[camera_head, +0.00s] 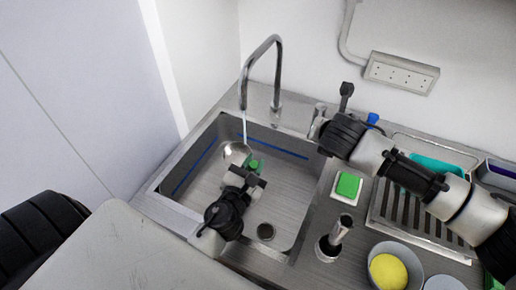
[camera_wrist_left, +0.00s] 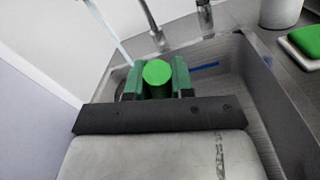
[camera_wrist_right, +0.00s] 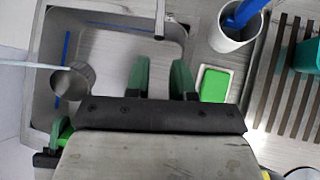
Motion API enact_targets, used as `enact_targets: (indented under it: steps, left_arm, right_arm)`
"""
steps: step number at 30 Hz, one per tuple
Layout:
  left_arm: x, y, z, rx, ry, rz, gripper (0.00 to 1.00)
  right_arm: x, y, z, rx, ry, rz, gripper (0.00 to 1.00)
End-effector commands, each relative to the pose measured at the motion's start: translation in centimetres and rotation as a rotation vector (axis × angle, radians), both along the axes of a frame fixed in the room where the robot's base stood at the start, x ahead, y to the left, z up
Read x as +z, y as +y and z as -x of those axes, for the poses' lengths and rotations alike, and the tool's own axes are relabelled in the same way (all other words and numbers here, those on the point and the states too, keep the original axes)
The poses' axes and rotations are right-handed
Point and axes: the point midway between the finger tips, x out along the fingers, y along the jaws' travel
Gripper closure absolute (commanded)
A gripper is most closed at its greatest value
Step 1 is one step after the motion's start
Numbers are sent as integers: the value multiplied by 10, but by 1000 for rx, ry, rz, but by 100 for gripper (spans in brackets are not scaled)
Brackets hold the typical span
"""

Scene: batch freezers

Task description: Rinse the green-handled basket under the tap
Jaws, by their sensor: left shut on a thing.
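The metal basket (camera_head: 234,154) is over the sink basin (camera_head: 297,190), under a thin stream of water from the tap (camera_head: 275,70). It also shows in the right wrist view (camera_wrist_right: 72,83), where the stream reaches it. My left gripper (camera_head: 253,170) is shut on the green handle (camera_wrist_left: 157,72), which sits between its green fingers in the left wrist view. The basket itself is mostly hidden there. My right gripper (camera_wrist_right: 163,78) is open, fingers apart. A slim metal part of the tap (camera_wrist_right: 160,30) lies ahead of and between its fingers; I cannot tell whether they touch.
A green sponge (camera_head: 348,186) lies on a white tray right of the basin. A blue-handled tool (camera_wrist_right: 243,12) stands in a white cup. The basin's right side is clear.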

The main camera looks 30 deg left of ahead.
Motion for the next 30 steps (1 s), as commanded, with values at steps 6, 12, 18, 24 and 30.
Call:
enact_targets:
  steps: [6, 12, 18, 24, 30]
  left_arm:
    - [0, 0, 0, 0, -1, 0, 100]
    - [0, 0, 0, 0, -1, 0, 100]
    - [0, 0, 0, 0, -1, 0, 100]
    - [0, 0, 0, 0, -1, 0, 100]
    - [0, 0, 0, 0, -1, 0, 100]
  right_arm:
    - [0, -1, -1, -37, 24, -36, 100]
    - [2, -9, -10, -308, 200, -292, 100]
    - [3, -25, -22, -764, 489, -677, 100]
    - [3, -46, -34, -1255, 784, -1027, 100]
    - [0, -69, -44, -1759, 1073, -1313, 100]
